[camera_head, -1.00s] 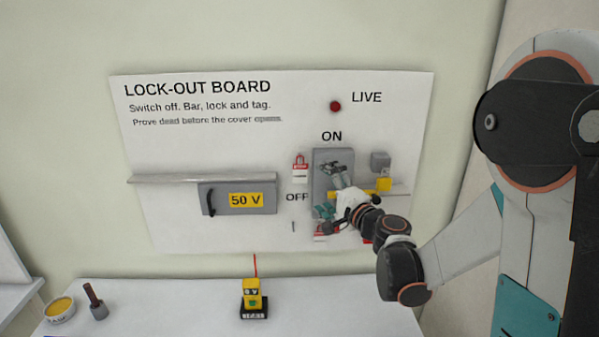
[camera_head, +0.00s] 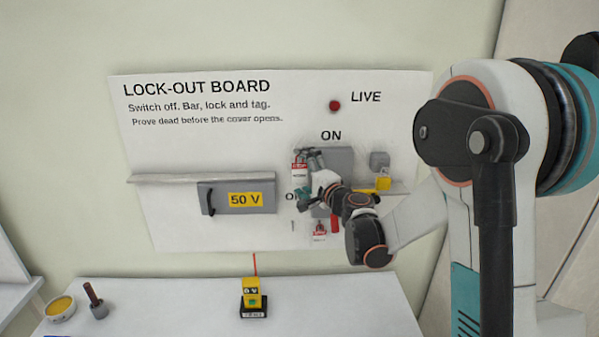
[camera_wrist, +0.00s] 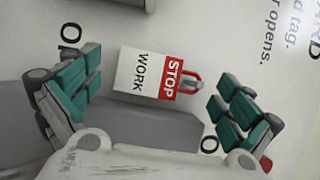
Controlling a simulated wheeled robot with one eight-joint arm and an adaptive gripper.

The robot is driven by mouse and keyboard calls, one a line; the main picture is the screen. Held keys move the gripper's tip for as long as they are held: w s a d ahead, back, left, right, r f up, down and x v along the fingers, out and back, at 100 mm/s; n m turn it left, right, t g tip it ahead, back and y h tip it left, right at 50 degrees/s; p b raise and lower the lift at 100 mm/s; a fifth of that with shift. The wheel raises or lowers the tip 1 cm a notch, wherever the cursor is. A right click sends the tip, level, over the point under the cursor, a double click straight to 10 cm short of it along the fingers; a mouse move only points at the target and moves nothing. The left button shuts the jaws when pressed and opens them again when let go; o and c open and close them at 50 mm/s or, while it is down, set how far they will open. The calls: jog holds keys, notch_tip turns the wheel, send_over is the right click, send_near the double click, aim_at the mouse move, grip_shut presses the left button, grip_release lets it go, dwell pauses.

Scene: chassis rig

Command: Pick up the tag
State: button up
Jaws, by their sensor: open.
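The tag (camera_wrist: 146,75) is a white card with a red STOP band and the word WORK, with a red loop at its STOP end, in the wrist view. It hangs on the board left of the grey switch box and also shows in the head view (camera_head: 299,174). My gripper (camera_head: 308,178) is at the tag, partly over its right side. In the wrist view my gripper (camera_wrist: 152,82) is open, with one teal-padded finger on each side of the tag and gaps between. I cannot tell how far the fingertips are from the board.
The grey switch box (camera_head: 338,163) is partly hidden behind my gripper. A red-and-white item (camera_head: 319,231) hangs below, near a red handle (camera_head: 335,222). A yellow block (camera_head: 383,184) sits on the right ledge. The grey 50 V cover (camera_head: 226,199) and a shelf (camera_head: 160,179) are left.

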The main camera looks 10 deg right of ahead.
aim_at(295, 165)
jog(key=c, duration=0.8)
jog(key=shift+s, duration=0.1)
jog(key=shift+c, duration=0.2)
jog(key=shift+r, duration=0.1)
